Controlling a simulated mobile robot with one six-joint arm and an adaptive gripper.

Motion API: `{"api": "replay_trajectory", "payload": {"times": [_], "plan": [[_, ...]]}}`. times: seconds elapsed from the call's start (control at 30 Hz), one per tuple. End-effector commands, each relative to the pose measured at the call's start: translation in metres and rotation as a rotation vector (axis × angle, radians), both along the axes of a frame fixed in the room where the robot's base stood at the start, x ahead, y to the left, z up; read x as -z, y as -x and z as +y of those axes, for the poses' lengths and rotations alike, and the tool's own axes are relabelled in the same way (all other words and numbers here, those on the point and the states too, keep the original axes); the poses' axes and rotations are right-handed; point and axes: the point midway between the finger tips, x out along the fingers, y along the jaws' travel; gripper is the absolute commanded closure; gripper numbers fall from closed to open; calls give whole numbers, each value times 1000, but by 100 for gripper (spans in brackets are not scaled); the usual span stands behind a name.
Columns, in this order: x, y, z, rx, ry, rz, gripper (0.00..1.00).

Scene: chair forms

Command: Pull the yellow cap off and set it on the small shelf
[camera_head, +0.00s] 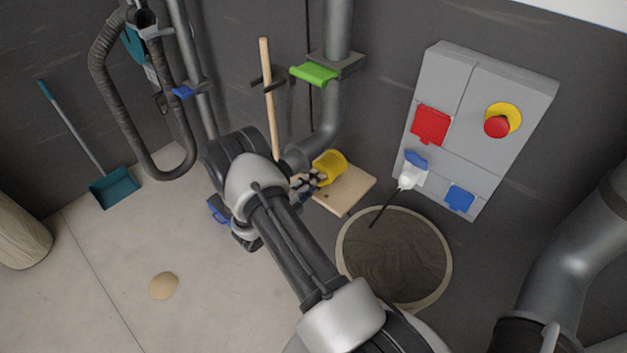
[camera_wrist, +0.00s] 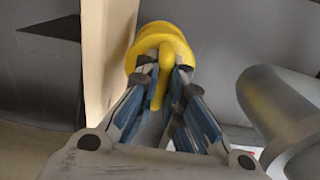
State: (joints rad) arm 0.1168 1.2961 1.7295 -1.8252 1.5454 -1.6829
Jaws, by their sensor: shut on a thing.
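The yellow cap (camera_head: 330,165) is off any pipe end and appears over or at the back part of the small wooden shelf (camera_head: 350,193). My gripper (camera_head: 308,182) comes from the left and is shut on the cap. In the wrist view my gripper (camera_wrist: 162,80) has its two fingers pinched on the tab of the yellow cap (camera_wrist: 162,38), whose round body lies beyond the fingertips. I cannot tell whether the cap touches the shelf. The bent grey pipe (camera_head: 325,130) passes just above and behind the cap, and its end is partly hidden by my arm.
A wooden handle (camera_head: 268,100) stands against the wall beside the pipe. A green lever (camera_head: 314,74) is on the pipe. A grey box (camera_head: 465,130) with red and blue covers is right of the shelf. A round dark-topped drum (camera_head: 395,260) stands below the shelf.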

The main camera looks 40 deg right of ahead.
Motion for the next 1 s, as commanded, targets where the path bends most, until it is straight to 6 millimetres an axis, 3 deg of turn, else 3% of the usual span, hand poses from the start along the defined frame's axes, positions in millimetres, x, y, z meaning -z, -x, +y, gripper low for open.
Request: {"api": "replay_trajectory", "payload": {"times": [0.8,0.83,1.0], "plan": [[7,0,0,0,1,0,100],[7,0,0,0,1,0,89],[7,0,0,0,1,0,78]]}}
